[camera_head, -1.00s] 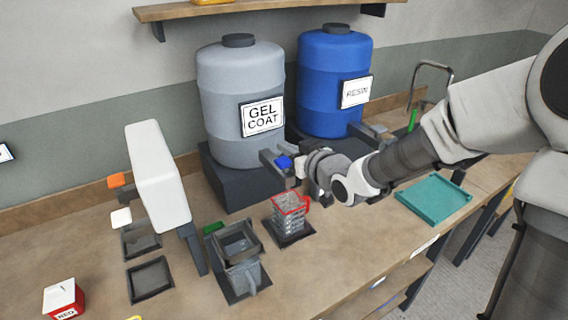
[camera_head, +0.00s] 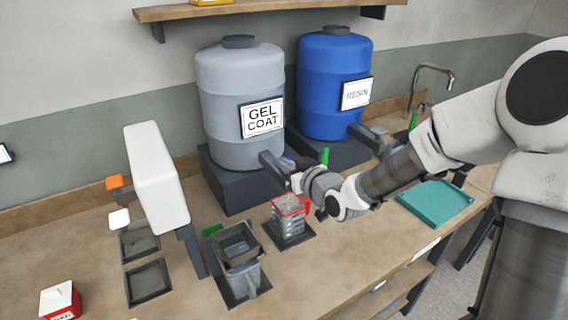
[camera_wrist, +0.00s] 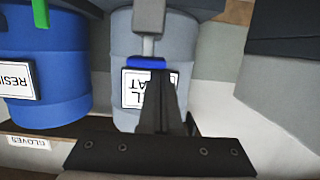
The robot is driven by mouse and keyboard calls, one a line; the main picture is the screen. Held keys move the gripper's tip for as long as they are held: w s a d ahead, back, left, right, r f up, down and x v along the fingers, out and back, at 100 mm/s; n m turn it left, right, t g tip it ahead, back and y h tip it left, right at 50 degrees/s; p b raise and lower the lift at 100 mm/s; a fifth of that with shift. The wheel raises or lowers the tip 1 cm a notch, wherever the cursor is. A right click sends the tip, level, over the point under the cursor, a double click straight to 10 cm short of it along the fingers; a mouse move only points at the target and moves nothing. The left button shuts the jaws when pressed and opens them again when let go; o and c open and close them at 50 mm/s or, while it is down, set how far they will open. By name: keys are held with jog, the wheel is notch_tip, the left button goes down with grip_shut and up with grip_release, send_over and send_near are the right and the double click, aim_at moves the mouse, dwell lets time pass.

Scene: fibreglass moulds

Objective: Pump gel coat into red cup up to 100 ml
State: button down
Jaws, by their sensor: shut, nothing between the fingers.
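The grey gel coat drum (camera_head: 240,90) stands on a dark block, with its dispenser arm (camera_head: 272,165) reaching forward. Its blue pump part (camera_wrist: 147,62) shows just beyond my fingertips in the wrist view; my gripper mostly hides it in the head view. My gripper (camera_head: 292,180) is shut and empty, close to the dispenser's end; its fingers (camera_wrist: 160,85) overlap the drum's label in the wrist view. I cannot tell whether they touch the blue part. The red-rimmed clear cup (camera_head: 290,216) stands upright on a dark square pad below the gripper. Its fill level is unreadable.
The blue resin drum (camera_head: 334,85) stands to the right, with a green handle (camera_head: 325,156) in front. A grey container (camera_head: 240,262) stands left of the cup. A white angled housing (camera_head: 156,178) is farther left. A teal tray (camera_head: 436,204) lies at right.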

jog(key=shift+f+b, duration=1.25)
jog(key=shift+f, duration=0.35)
jog(key=shift+s, duration=0.1)
dwell(1.4)
notch_tip(320, 180, up, 4)
jog(key=p, duration=0.3)
send_over(284, 175)
jog(key=s, duration=0.2)
jog(key=v, duration=1)
dwell(0.5)
